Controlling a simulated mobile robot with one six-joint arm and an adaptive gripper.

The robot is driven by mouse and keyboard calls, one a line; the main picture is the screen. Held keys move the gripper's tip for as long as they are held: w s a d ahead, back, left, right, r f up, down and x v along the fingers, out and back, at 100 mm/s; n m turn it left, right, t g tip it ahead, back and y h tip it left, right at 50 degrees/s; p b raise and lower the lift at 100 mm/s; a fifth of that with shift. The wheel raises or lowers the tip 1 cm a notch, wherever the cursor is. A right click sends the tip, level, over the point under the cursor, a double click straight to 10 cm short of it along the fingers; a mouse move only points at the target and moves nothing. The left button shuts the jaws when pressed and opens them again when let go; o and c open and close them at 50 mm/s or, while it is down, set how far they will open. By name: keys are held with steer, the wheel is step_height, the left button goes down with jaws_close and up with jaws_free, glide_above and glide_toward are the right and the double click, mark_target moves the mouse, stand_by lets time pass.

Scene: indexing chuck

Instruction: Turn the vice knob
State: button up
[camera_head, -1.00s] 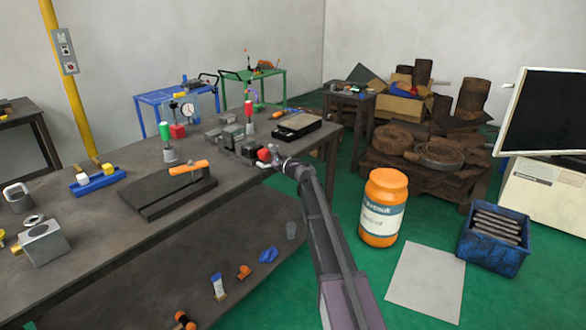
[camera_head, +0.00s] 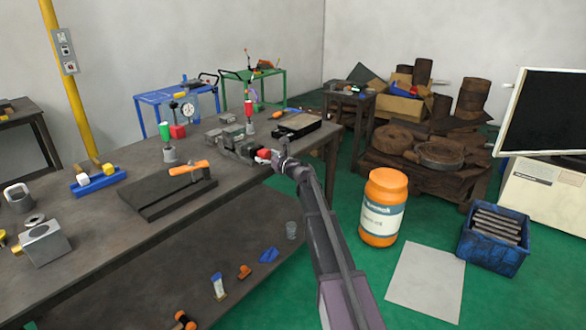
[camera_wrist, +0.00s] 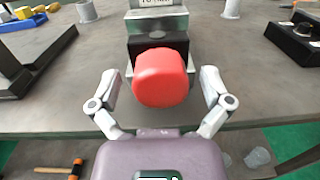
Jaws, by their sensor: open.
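The vice (camera_head: 236,146) is a grey metal block assembly near the right end of the dark workbench. Its red knob (camera_wrist: 161,78) faces me in the wrist view, and the dark and silver vice body (camera_wrist: 157,22) stands behind it. The knob also shows small in the head view (camera_head: 263,155), partly hidden by my gripper. My gripper (camera_wrist: 160,85) is open, with one finger on each side of the knob. A gap shows between each finger and the knob, and nothing is held.
The workbench (camera_head: 130,235) has a black base with an orange handle (camera_head: 188,168) left of the vice and a black box (camera_head: 296,124) behind it. An orange jar (camera_head: 384,207) and a blue crate (camera_head: 493,240) stand on the green floor to the right.

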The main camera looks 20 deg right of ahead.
steer(key=m, duration=0.3)
steer(key=shift+m, duration=0.4)
steer(key=m, duration=0.3)
steer(key=shift+m, duration=0.3)
steer(key=v, duration=1.4)
steer(key=shift+r, duration=0.25)
steer(key=shift+a, duration=0.15)
